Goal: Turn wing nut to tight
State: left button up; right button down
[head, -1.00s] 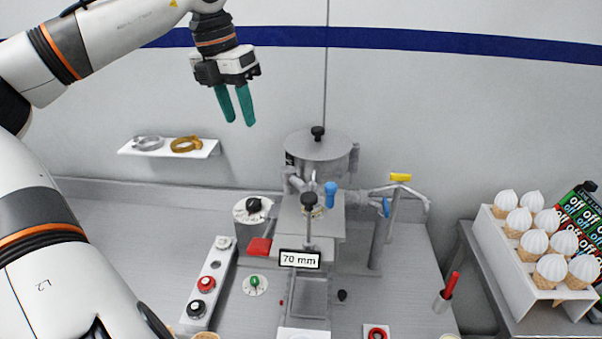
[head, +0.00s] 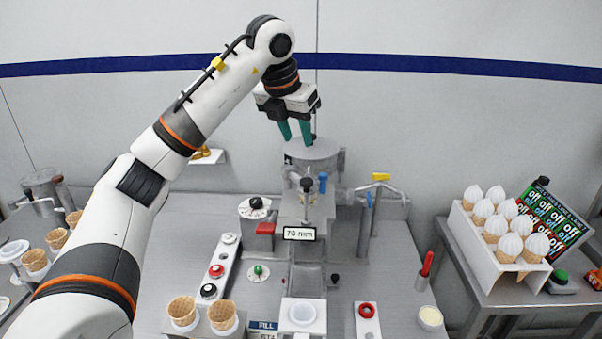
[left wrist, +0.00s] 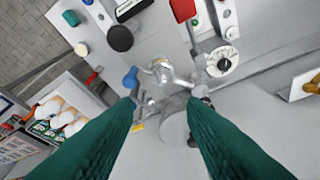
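The filling machine stands mid-table with a round metal hopper (head: 318,172). I cannot make out a wing nut for certain; a shiny metal fitting (left wrist: 163,72) beside the hopper shows in the left wrist view, too small to name. My left gripper (head: 296,138) points down, empty, its green fingers in front of the hopper lid in the picture. In the left wrist view its fingers (left wrist: 165,98) are spread wide apart, with the fitting seen between them. My right gripper is out of view.
A 70 mm sign (head: 299,234) hangs on the machine's front. A yellow-handled pipe (head: 380,178) stands right of the hopper. Cones in a white rack (head: 497,253) are at right. A wall shelf (head: 212,157) is at left, partly hidden by my arm.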

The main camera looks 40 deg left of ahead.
aim_at(308, 175)
pick_arm(q)
jog(key=p+x, duration=0.2)
jog(key=x, duration=0.8)
jog(key=shift+w+a+f, duration=0.1)
jog(key=shift+a+f, duration=0.05)
jog(key=shift+f, duration=0.1)
jog(key=shift+x, duration=0.75)
jog(key=shift+c, duration=0.8)
grip_shut()
jog(key=shift+n, duration=0.5)
jog(key=shift+o, duration=0.8)
grip_release()
jog(key=shift+r, duration=0.1)
